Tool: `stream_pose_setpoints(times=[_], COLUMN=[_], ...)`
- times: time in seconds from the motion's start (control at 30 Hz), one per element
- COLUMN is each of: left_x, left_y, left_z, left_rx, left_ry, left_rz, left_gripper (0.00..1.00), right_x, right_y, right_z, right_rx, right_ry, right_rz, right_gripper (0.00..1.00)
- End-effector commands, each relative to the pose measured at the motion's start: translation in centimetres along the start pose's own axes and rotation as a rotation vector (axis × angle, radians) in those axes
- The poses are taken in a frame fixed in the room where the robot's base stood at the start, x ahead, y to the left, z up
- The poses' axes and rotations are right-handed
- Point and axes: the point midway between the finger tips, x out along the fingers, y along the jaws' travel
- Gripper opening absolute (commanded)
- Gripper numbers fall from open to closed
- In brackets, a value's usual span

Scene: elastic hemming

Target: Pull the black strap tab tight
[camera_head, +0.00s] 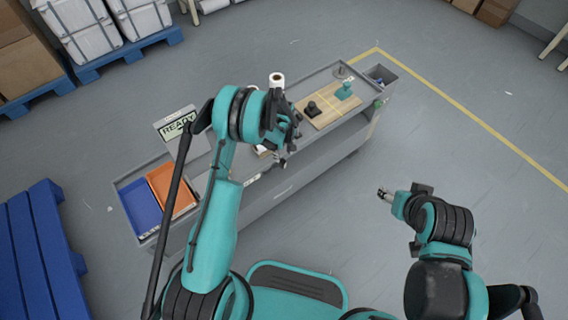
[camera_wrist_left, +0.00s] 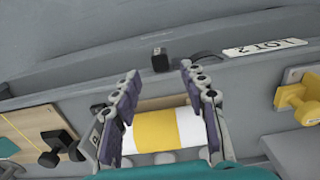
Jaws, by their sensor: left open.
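My left gripper (camera_head: 287,148) is above the middle of the grey cart. In the left wrist view its two fingers (camera_wrist_left: 158,80) are spread apart. A white piece with a yellow band (camera_wrist_left: 155,130) shows between and below them, and I cannot tell whether they touch it. A small black block (camera_wrist_left: 160,58) lies beyond the fingertips, near the cart's edge. It may be the black strap tab, but no strap clearly shows. My right gripper (camera_head: 386,194) hangs over the floor, right of the cart, too small to tell if open or shut.
The grey cart carries a blue tray (camera_head: 138,206), an orange tray (camera_head: 172,188), a READY sign (camera_head: 178,125) and a white roll (camera_head: 277,80). A wooden board (camera_head: 328,105) bears a black fixture (camera_head: 312,109) and a teal piece (camera_head: 344,91). A yellow part (camera_wrist_left: 298,98) stands right in the wrist view.

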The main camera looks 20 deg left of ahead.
Motion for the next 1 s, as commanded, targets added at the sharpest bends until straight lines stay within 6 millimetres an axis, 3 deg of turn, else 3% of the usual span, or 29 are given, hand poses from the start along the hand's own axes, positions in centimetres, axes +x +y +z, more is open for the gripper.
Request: stream_pose_setpoints(times=[0.2, 0.4, 0.77, 0.8, 0.93, 0.97, 1.0], left_x=[3.9, 6.4, 7.0, 7.0, 7.0, 7.0, 7.0], left_y=[0.0, 0.0, 0.0, 0.0, 0.0, 0.0, 0.0], left_z=[0.0, 0.0, 0.0, 0.0, 0.0, 0.0, 0.0], left_rx=[0.001, 0.002, 0.002, 0.002, 0.002, 0.002, 0.002], left_ry=[0.0, 0.001, 0.001, 0.001, 0.001, 0.001, 0.001], left_rz=[0.0, 0.001, 0.001, 0.001, 0.001, 0.001, 0.001], left_gripper=[0.43, 0.43, 0.43, 0.4, 0.06, 0.0, 0.0], right_x=[1.4, 2.3, 2.4, 2.4, 2.4, 2.4, 2.4], right_y=[0.0, 0.0, 0.0, 0.0, 0.0, 0.0, 0.0], right_z=[1.0, 1.6, 1.7, 1.7, 1.7, 1.7, 1.7], right_rx=[0.0, 0.0, 0.0, 0.0, 0.0, 0.0, 0.0], right_ry=[0.0, 0.0, 0.0, 0.0, 0.0, 0.0, 0.0], right_rz=[0.0, 0.0, 0.0, 0.0, 0.0, 0.0, 0.0], right_gripper=[0.54, 0.54, 0.54, 0.54, 0.54, 0.54, 0.54])
